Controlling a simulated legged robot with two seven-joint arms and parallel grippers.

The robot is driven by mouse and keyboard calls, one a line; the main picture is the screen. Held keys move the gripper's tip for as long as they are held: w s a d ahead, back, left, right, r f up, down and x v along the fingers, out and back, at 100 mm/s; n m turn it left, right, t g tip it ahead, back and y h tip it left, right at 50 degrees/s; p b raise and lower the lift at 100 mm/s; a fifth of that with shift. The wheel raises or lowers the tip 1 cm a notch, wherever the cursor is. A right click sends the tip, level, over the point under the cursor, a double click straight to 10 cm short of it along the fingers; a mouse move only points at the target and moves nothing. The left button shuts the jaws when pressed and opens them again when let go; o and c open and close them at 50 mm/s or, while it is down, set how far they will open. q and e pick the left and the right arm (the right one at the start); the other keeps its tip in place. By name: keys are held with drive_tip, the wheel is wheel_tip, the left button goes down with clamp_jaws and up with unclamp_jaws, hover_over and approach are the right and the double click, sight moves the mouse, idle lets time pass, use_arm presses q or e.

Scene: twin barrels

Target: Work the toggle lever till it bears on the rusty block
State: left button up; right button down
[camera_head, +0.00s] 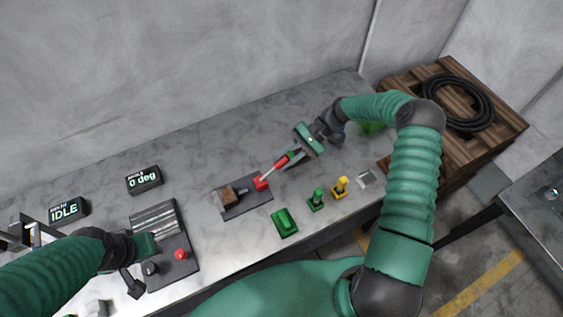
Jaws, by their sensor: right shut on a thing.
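The toggle lever (279,163) has a red grip and a pale shaft that runs down to a red clamp body (261,183) on a dark base plate (248,204). The rusty block (228,196) sits on the left part of the same plate. A dark plunger (243,191) lies between the block and the red body; whether it touches the block is too small to tell. My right gripper (297,156) is shut on the upper end of the red lever grip. My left gripper (136,263) is at the lower left, beside a dark fixture, its fingers partly hidden.
A dark fixture (180,267) with a red knob and ribbed plate stands at left. Displays read "IDLE" (68,210) and "0 deg" (144,179). A green block (285,222), green piece (317,199) and yellow piece (340,187) stand near the front edge. The table behind the clamp is clear.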

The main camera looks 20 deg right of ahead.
drive_tip(key=shift+d+f, duration=0.1)
drive_tip(key=shift+d, duration=0.05)
drive_tip(key=c, duration=1.6)
unclamp_jaws()
drive_tip(key=o, duration=0.4)
drive_tip(key=shift+w+f, duration=0.1)
drive_tip(key=shift+w, duration=0.05)
drive_tip(key=shift+d, duration=0.1)
drive_tip(key=shift+d, duration=0.15)
drive_tip(key=b+v, duration=0.4)
drive_tip(key=v, duration=1.2)
drive_tip(key=shift+d, duration=0.3)
